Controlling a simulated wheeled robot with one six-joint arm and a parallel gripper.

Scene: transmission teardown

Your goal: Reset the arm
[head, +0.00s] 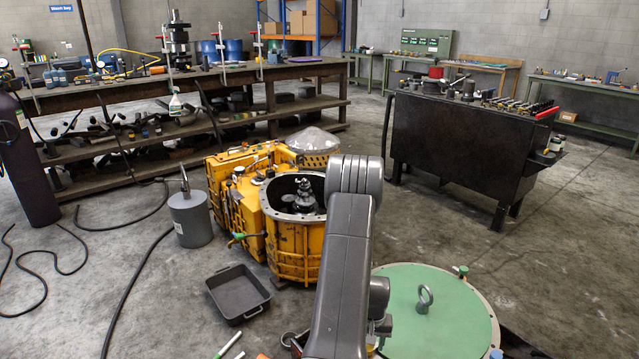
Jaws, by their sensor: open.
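My grey arm (345,245) rises from the bottom edge and bends at a rounded elbow in the middle of the head view. My gripper (380,328) shows only in part behind the arm's right side, low in the picture. It is open, and I see nothing held in it. It is near the left edge of a round green-topped cover (440,315) with a lifting eye (425,299). The arm hides part of the yellow transmission housing (290,235), whose round opening shows a dark shaft inside.
A black tray (239,294) and a grey canister (190,218) stand on the floor at left. Hoses (135,265) lie there too. A dark workbench (470,140) stands at right and a long cluttered bench (230,72) behind. The floor at right is mostly clear.

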